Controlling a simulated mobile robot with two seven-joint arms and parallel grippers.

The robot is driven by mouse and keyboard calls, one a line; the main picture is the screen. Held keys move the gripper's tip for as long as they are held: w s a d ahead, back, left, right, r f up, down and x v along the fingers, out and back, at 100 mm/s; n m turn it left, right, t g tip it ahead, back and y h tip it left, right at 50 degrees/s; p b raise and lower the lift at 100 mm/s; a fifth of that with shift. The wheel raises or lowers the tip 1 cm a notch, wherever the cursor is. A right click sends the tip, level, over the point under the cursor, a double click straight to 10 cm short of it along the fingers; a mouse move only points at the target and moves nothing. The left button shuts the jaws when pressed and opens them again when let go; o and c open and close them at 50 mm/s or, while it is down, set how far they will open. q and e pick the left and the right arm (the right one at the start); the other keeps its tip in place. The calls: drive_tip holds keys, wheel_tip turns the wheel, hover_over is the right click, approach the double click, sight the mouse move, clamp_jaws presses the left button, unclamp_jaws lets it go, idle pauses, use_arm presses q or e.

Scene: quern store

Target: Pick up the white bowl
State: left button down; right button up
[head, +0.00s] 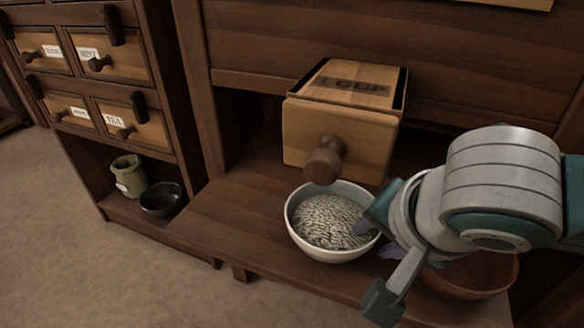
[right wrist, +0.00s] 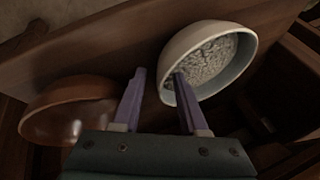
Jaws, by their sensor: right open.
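The white bowl (head: 299,235) stands upright on the wooden shelf, filled with pale grains. It also shows at the top of the right wrist view (right wrist: 178,50). My right gripper (head: 375,240) is open at the bowl's right side. In the right wrist view, one finger of the gripper (right wrist: 159,75) overlaps the bowl's opening and the other lies outside its rim. I cannot tell whether either finger touches the bowl. My arm hides part of the bowl's right edge in the head view. My left gripper is not in view.
A wooden box marked "1 CUP" (head: 300,131) with a round knob stands behind the bowl. A brown bowl (head: 480,283) sits to the right, partly behind my arm. A labelled drawer cabinet (head: 158,75) with a jar (head: 130,173) and dark bowl (head: 163,203) is at left.

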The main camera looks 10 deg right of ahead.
drive_tip(key=shift+w+f, duration=0.15)
drive_tip(key=shift+f, duration=0.15)
drive_tip(key=shift+r, duration=0.1)
drive_tip(key=shift+c, duration=0.4)
clamp_jaws()
idle(0.7)
